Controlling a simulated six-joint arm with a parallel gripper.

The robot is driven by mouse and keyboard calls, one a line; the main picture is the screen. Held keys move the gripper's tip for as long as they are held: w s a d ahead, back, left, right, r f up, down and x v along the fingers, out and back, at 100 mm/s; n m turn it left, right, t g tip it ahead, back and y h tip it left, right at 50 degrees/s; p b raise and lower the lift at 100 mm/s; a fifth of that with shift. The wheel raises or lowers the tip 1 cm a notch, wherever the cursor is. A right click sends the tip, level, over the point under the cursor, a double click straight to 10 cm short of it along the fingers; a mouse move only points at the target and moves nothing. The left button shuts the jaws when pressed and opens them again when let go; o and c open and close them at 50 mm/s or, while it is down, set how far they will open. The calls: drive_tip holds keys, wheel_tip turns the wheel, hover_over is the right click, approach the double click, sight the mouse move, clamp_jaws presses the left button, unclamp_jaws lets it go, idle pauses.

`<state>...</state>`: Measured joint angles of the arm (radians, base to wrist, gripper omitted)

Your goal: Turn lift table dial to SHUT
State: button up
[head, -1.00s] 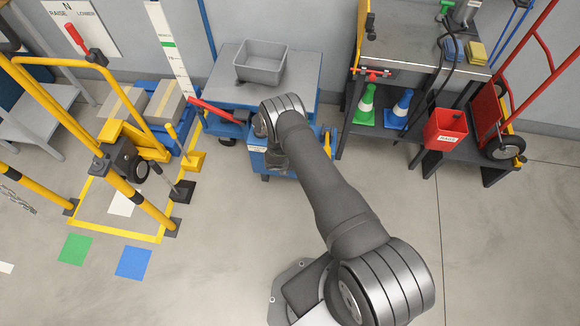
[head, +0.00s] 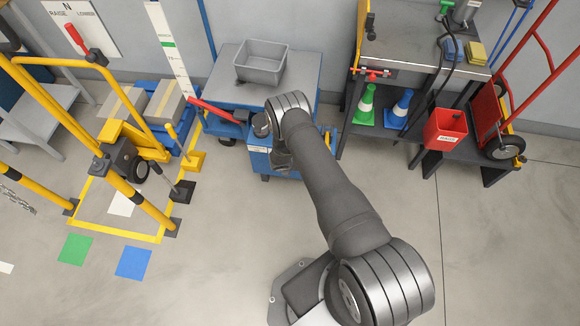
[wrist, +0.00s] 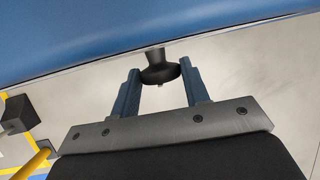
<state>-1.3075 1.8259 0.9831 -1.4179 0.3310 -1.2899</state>
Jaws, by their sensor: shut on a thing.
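The lift table (head: 225,88) has a grey top and a blue body and stands against the back wall. Its black dial (wrist: 160,70) shows in the wrist view as a flared knob below a blue surface. My gripper (wrist: 161,76) is shut on this dial, with one finger on each side of it. In the head view my wrist is in front of the table's blue front. The dial and the fingertips are hidden there. No dial marking or SHUT label can be read.
A grey bin (head: 260,62) sits on the table top. A red lever (head: 214,110) sticks out left of my wrist. Yellow rails (head: 60,110) stand at the left. A dark workbench (head: 420,55) with cones and a red bucket (head: 445,128) is at the right. Open floor lies in front.

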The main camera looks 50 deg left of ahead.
idle(0.3)
drive_tip(key=o, duration=0.9)
drive_tip(key=shift+o, duration=0.2)
drive_tip(key=shift+r, duration=0.1)
drive_tip(key=v, duration=1.7)
drive_tip(key=shift+d, duration=0.25)
drive_tip(key=shift+r, duration=0.1)
